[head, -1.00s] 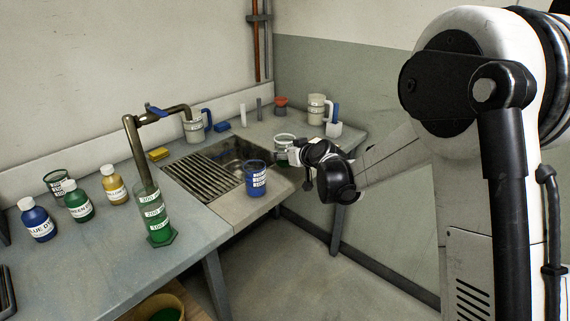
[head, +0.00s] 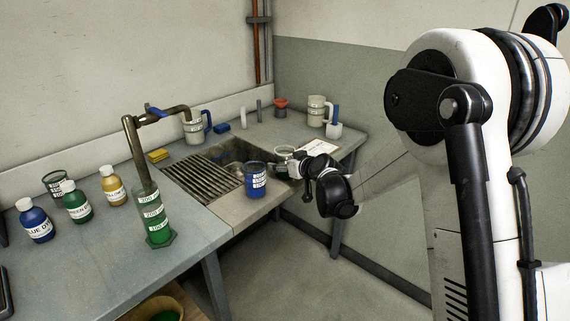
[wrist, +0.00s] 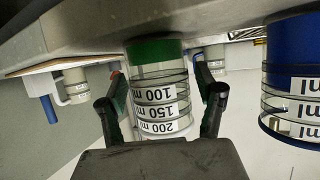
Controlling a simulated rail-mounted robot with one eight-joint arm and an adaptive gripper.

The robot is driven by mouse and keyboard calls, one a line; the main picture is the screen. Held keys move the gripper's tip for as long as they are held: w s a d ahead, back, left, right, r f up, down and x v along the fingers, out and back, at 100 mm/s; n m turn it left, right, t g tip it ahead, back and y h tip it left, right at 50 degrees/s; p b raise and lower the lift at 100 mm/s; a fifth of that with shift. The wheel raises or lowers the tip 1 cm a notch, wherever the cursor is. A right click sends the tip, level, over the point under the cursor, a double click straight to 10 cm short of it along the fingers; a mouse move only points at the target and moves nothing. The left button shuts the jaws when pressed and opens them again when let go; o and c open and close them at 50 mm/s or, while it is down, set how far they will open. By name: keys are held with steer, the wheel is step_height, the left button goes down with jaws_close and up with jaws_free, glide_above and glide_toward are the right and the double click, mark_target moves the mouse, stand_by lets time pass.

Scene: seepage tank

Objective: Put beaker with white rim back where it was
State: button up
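The beaker with the white rim (head: 284,151) is by the right side of the sink in the head view, partly hidden by my gripper (head: 291,165). In the wrist view, which looks upside down, this beaker (wrist: 160,95) is clear, marked in ml, with a little green liquid in its base. My gripper's fingers (wrist: 162,100) stand on both sides of it and are shut on it. It looks upright, close to the counter; I cannot tell whether its base touches.
A beaker of blue liquid (head: 257,180) stands close by on the front ledge of the sink (head: 203,176). A white sheet (head: 318,147), a mug (head: 318,110) and a white block (head: 334,130) are behind. A green cylinder (head: 154,217) and dye bottles stand left.

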steer(key=shift+r, duration=0.2)
steer(key=s+d+r+m+g+h, duration=0.1)
steer(key=s+d+r, duration=0.35)
steer(key=s, duration=0.45)
steer(key=s+d+r+m+h+p, duration=0.1)
steer(key=s+d+r, duration=0.2)
steer(key=s+d, duration=0.35)
steer(key=s+d+r+m+g+h, duration=0.1)
steer(key=s+d+r, duration=0.25)
steer(key=s, duration=0.75)
steer(key=s+d+f+m+g+h, duration=0.1)
steer(key=s+d, duration=0.3)
steer(key=s, duration=0.6)
steer(key=s+d+m+g+h, duration=0.1)
steer(key=s+d, duration=0.4)
steer(key=s, duration=0.5)
steer(key=shift+s+d+f+m+h, duration=0.15)
steer(key=shift+d+f+m+h, duration=0.2)
steer(key=shift+m+h, duration=0.6)
